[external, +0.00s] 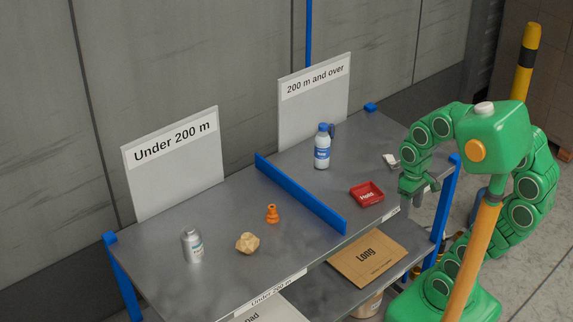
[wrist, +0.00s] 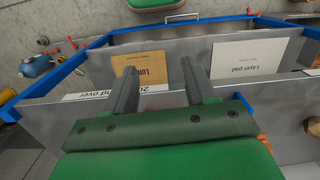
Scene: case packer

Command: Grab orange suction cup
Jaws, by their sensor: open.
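The orange suction cup (external: 272,214) stands upright on the grey table top, left of the blue divider, in the external view. My gripper (external: 418,194) is far to its right, by the table's right front edge, and is apart from the cup. In the wrist view my gripper (wrist: 160,72) shows two dark fingers spread apart with nothing between them. A small orange patch shows at the right edge of the gripper there; I cannot tell if it is the cup.
The blue divider (external: 300,192) crosses the table between the cup and my gripper. A beige lump (external: 247,243) and a grey can (external: 192,245) stand left of the cup. A red tray (external: 367,194) and a blue-white bottle (external: 322,147) are right of the divider.

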